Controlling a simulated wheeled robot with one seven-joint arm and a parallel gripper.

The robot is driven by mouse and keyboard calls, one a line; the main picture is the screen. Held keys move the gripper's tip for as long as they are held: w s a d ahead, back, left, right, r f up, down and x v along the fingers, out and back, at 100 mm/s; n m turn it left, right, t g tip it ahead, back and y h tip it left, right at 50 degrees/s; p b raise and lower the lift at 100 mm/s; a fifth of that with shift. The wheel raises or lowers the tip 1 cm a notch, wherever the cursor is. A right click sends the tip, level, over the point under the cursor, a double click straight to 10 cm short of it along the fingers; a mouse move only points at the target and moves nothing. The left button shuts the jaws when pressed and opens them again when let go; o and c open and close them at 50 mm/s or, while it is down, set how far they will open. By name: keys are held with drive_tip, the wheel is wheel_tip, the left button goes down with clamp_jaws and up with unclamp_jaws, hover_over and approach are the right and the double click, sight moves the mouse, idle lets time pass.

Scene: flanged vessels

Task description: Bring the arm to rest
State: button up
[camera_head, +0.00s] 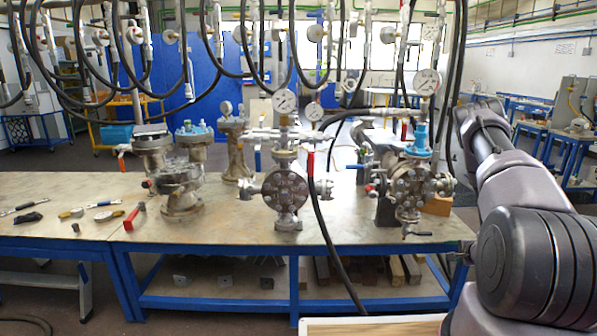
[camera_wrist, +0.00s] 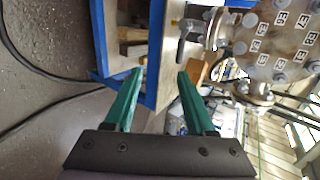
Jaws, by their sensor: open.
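My gripper (camera_wrist: 160,74) shows in the wrist view with two green fingers spread apart and nothing between them. Its fingers point toward the blue table frame, which appears turned on its side. A flanged vessel (camera_wrist: 275,45) with labels such as E5 and E6 is at the upper right of that view, apart from the fingers. In the head view my arm (camera_head: 520,210) comes in along the right side, right of the workbench. The fingers are not clearly seen there.
The workbench (camera_head: 80,190) carries a right vessel (camera_head: 405,185), a middle vessel (camera_head: 286,187), a left vessel (camera_head: 180,185) and one behind (camera_head: 235,150). Small tools lie at the left. A black hose (camera_head: 325,225) hangs past the front edge. Wood blocks (camera_head: 395,270) lie on the lower shelf.

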drive_tip(key=w+a+r+n+g+y, duration=0.1)
drive_tip(key=a+r+y, duration=0.1)
drive_tip(key=a+r, duration=0.55)
drive_tip(key=w+a+r+n+y, duration=0.1)
drive_tip(key=a+r+n+y, duration=0.3)
drive_tip(key=r, duration=0.7)
drive_tip(key=w+a+r+m+g+y, duration=0.1)
drive_tip(key=a+r, duration=0.7)
drive_tip(key=r, duration=0.2)
drive_tip(key=s+a+r+n+g, duration=0.2)
drive_tip(key=s+a+r+n, duration=0.2)
drive_tip(key=s+a+r, duration=0.45)
drive_tip(key=s+a+r+n+g, duration=0.3)
drive_tip(key=s+a+r, duration=0.2)
drive_tip(key=s+r, duration=0.55)
drive_tip(key=s+d+r+n+t+h, duration=0.1)
drive_tip(key=s+r+h, duration=0.1)
drive_tip(key=s, duration=0.5)
drive_tip(key=s+d+r+n+t+h, duration=0.1)
drive_tip(key=s+r+h, duration=0.2)
drive_tip(key=s, duration=0.5)
drive_tip(key=shift+s+d+r+n+t, duration=0.3)
drive_tip(key=shift+d+r+t, duration=0.1)
drive_tip(key=shift+r, duration=0.45)
drive_tip(key=shift+w, duration=0.1)
